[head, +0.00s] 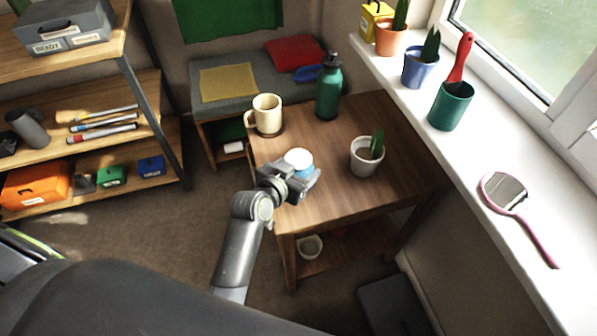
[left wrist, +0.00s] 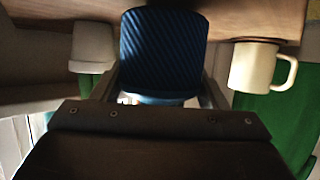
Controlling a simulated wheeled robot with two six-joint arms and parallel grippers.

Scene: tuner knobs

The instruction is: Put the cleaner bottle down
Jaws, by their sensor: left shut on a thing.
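The cleaner bottle (head: 299,160) shows in the head view as a white round top with a little blue below, at the near left part of the wooden table (head: 330,215). In the left wrist view the bottle (left wrist: 163,50) is a dark blue, ribbed body between the fingers. My left gripper (head: 300,183) is shut on it, coming from the near side, and hides its lower part. I cannot tell whether the bottle's base touches the tabletop. My right gripper is not in view.
A cream mug (head: 266,114) and a green flask (head: 328,92) stand behind the bottle. A potted cactus (head: 366,157) stands to its right. The table's middle and near right are clear. A windowsill (head: 470,150) with pots and a pink mirror (head: 505,192) runs along the right.

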